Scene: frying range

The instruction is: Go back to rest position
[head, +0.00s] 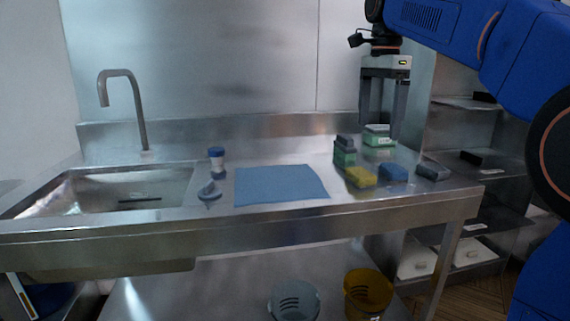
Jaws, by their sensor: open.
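My gripper (382,134) hangs from my blue arm at the upper right of the head view. Its two long dark fingers point down and stand apart with nothing between them. They are over the right part of the steel counter (290,214), near a green box (380,136) and a green container with a dark top (344,152). I cannot tell how high the fingertips are above the counter.
A blue mat (280,184) lies mid-counter, with a blue-capped jar (217,160) to its left. A yellow sponge (360,177), blue sponge (393,173) and dark block (432,172) lie right. A sink (120,185) with faucet (125,75) is left; shelves (470,190) stand right.

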